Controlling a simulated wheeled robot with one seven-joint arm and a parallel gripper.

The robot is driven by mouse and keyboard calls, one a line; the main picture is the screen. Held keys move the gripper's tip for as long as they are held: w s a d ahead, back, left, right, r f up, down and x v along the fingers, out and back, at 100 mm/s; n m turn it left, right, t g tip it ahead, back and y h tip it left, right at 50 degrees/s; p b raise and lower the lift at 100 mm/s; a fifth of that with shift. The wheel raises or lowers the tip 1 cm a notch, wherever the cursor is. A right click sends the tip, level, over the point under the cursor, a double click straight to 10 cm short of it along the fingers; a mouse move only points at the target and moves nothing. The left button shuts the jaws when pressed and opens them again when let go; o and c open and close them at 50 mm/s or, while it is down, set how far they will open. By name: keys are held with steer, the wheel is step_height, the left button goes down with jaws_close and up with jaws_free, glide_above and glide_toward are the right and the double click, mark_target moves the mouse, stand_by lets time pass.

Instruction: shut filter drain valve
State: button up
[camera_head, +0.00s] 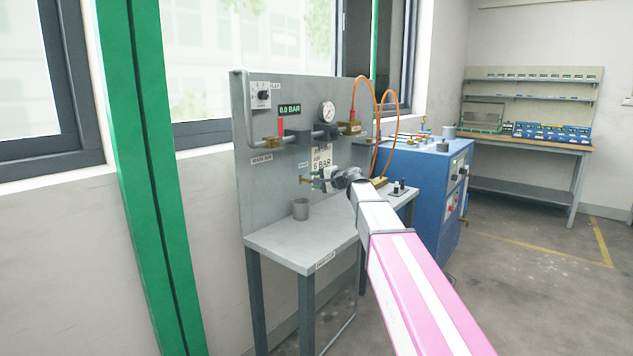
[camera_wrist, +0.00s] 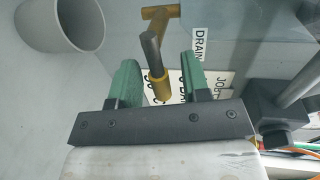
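The filter drain valve shows in the wrist view as a small brass fitting (camera_wrist: 158,88) with a grey lever (camera_wrist: 151,47), below a brass tee (camera_wrist: 165,12). A partly hidden DRAIN label (camera_wrist: 205,42) is beside it. My gripper (camera_wrist: 160,62) has two green fingers, apart, one on each side of the fitting and lever in this view. I cannot tell whether either finger touches. In the head view my gripper (camera_head: 318,178) is at the panel, just right of a small brass piece (camera_head: 303,179) of the drain. The filter's lower part is not clear there.
A grey cup (camera_head: 300,209) stands on the bench (camera_head: 285,243); it also shows in the wrist view (camera_wrist: 62,25). Above on the panel (camera_head: 250,190) are a red-handled main air valve (camera_head: 280,128), a gauge (camera_head: 327,111) and a 0.0 BAR display (camera_head: 289,109). A blue machine (camera_head: 415,180) stands right.

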steer(key=v, duration=1)
steer(key=shift+s+d, duration=0.2)
steer(key=shift+d, duration=0.05)
